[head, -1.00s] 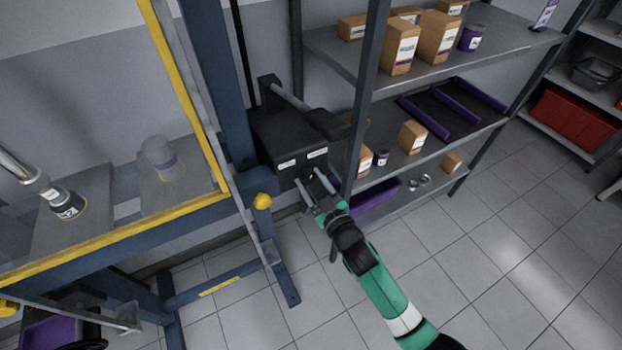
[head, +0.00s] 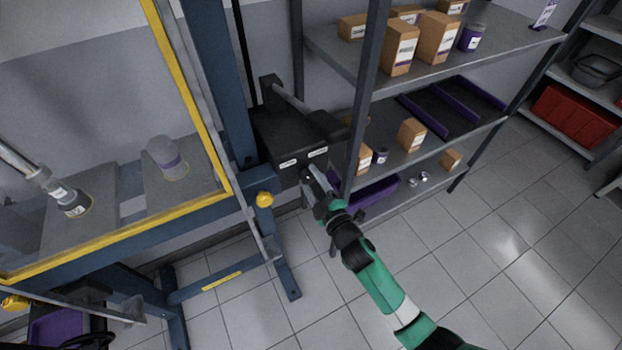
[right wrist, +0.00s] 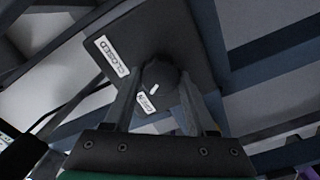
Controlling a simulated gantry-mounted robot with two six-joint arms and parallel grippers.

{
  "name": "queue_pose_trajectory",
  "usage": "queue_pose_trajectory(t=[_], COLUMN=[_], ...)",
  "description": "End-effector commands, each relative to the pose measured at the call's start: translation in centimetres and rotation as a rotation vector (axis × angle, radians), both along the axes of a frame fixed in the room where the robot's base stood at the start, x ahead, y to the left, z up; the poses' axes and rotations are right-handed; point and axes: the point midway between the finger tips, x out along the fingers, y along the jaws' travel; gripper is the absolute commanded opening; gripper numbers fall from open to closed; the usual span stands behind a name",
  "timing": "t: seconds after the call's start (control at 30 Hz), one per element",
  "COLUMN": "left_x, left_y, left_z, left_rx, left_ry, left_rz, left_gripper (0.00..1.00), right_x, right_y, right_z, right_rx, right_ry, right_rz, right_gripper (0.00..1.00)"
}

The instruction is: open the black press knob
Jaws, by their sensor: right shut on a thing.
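The black press knob (right wrist: 158,78) is round with a short white mark and sits on the face of a dark box (head: 285,140). In the right wrist view the white mark is on the knob's lower side, toward the OPEN label (right wrist: 147,103). The CLOSED label (right wrist: 112,56) is at the upper left. My right gripper (head: 309,172) is shut on the knob, with one finger on each side in the right wrist view (right wrist: 158,95). In the head view the gripper mostly hides the knob.
The blue press frame (head: 225,100) with a yellow-edged guard stands left of the box. A grey shelf post (head: 362,100) rises close to the right, with boxes on its shelves. A yellow ball knob (head: 264,199) is just below left. The tiled floor at lower right is clear.

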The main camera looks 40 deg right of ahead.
Motion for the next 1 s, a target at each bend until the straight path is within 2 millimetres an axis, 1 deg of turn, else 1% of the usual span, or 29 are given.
queue_pose_trajectory(t=[0.2, 0.57, 0.6, 0.73, 1.0], left_x=[0.0, 0.0, 0.0, 0.0, 0.0], left_y=[0.0, 0.0, 0.0, 0.0, 0.0], left_z=[0.07, 0.07, 0.07, 0.07, 0.08], left_rx=[0.0, 0.0, 0.0, 0.0, 0.0], left_ry=[0.0, 0.0, 0.0, 0.0, 0.0], left_rz=[0.0, 0.0, 0.0, 0.0, 0.0], left_gripper=[0.87, 0.87, 0.87, 0.87, 0.87], right_x=[0.0, 0.0, 0.0, 0.0, -0.04], right_y=[0.0, -0.01, -0.01, -0.01, 0.0], right_z=[-0.01, -0.02, -0.02, -0.02, -0.01], right_rx=[-0.031, -0.032, -0.032, -0.031, -0.031], right_ry=[0.009, 0.009, 0.009, 0.009, 0.009], right_rz=[0.0, 0.0, 0.0, 0.0, 0.0], right_gripper=[0.01, 0.01, 0.64, 0.87, 0.87])
